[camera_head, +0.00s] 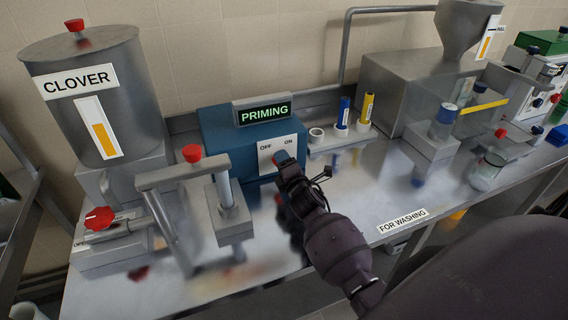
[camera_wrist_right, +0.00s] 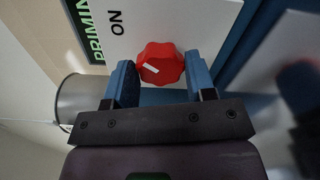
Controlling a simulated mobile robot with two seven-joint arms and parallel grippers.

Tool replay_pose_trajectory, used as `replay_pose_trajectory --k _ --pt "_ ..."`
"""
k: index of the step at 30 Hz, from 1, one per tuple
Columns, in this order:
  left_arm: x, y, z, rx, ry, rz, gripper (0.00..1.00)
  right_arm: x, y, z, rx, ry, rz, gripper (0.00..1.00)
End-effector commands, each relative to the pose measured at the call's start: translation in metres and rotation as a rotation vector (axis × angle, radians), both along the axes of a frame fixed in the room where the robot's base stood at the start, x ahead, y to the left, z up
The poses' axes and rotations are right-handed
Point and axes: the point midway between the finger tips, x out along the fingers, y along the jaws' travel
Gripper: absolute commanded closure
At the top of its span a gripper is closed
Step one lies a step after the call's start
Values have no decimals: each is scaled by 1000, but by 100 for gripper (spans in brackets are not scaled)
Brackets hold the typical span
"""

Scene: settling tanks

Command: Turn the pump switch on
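The pump is a blue box (camera_head: 222,152) with a lit display (camera_head: 264,112) reading PRIMING. On its front is a white switch plate (camera_head: 265,160) marked OFF at left and ON at right; it also shows in the right wrist view (camera_wrist_right: 190,20). The pump switch is a red lobed knob (camera_wrist_right: 161,63) with a white mark; in the head view it is mostly hidden. My right gripper (camera_wrist_right: 160,75) is at the plate, its blue fingers on both sides of the knob and seemingly touching it. My left gripper is not in view.
A steel CLOVER tank (camera_head: 130,110) and a valve with a red handwheel (camera_head: 99,218) stand at left. A rack with blue (camera_head: 343,112) and yellow (camera_head: 367,107) tubes is right of the pump. A metal frame (camera_head: 228,205) stands close in front of the pump's left side.

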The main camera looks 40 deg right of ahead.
Motion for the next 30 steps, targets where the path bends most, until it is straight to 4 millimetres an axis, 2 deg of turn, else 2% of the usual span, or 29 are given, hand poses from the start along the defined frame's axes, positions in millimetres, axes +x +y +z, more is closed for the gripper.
replay_pose_trajectory --k 1,4,12,16,20,30 --pt "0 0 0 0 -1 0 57 0 0 -1 0 1 0 42" --pt "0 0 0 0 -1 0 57 0 0 0 -1 1 0 27" --pt "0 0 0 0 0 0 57 0 0 0 -2 0 0 27" --pt "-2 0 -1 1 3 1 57 -7 1 0 -2 0 0 27" --pt "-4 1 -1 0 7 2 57 -23 5 0 -2 1 0 27" --pt "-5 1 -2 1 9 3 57 -79 19 -1 -1 2 -1 27"
